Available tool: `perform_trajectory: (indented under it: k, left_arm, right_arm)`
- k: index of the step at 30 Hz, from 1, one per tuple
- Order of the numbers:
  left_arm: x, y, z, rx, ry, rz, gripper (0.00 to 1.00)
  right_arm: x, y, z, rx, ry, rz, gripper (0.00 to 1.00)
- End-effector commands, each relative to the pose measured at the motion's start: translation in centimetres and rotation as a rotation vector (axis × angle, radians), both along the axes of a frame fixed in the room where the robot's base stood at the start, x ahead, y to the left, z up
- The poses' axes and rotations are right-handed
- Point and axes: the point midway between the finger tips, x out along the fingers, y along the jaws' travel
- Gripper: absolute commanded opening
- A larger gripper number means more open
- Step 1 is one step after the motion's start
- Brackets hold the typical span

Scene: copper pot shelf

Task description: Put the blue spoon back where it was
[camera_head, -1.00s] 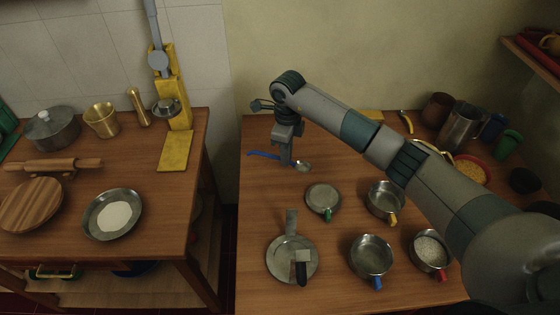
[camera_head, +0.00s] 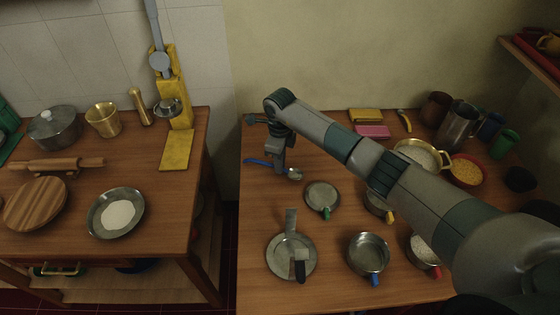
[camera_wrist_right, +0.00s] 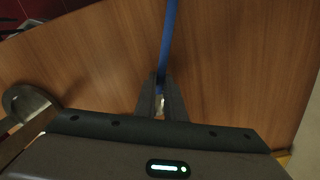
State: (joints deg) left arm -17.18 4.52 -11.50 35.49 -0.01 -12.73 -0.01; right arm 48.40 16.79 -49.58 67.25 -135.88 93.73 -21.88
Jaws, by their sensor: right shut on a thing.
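The blue spoon (camera_head: 258,162) is at the far left part of the right-hand table, its blue handle pointing left and its metal bowl to the right. My right gripper (camera_head: 278,168) points down and is shut on the spoon around its middle. In the right wrist view the blue handle (camera_wrist_right: 170,40) runs up from between the fingertips (camera_wrist_right: 161,88). The spoon is at or very near the tabletop; I cannot tell if it touches. My left gripper is not in view.
Right of the spoon stand a small green-handled pan (camera_head: 322,196), a yellow-handled pan (camera_head: 376,205) and a blue-handled pan (camera_head: 368,255). Pink (camera_head: 373,131) and yellow (camera_head: 365,115) cloths lie at the back. The table's left edge is close to the spoon.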

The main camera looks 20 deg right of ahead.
Motion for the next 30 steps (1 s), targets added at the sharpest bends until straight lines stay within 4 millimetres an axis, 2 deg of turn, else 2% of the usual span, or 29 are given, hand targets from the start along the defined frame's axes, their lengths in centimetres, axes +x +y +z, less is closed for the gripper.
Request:
perform_trajectory:
  k: [12, 13, 15, 30]
  left_arm:
    - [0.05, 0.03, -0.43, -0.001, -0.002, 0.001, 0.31]
    - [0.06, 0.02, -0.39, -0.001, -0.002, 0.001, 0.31]
    - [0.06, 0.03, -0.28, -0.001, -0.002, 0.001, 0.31]
    - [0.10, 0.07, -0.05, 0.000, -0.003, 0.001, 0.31]
  right_arm:
    - [0.04, -0.05, -0.57, -0.001, -0.001, 0.000, 0.00]
    - [0.04, -0.05, -0.54, -0.001, -0.001, 0.000, 0.12]
    - [0.04, -0.04, -0.43, -0.001, -0.001, 0.000, 0.28]
    - [0.07, -0.06, 0.06, 0.000, -0.002, 0.000, 0.28]
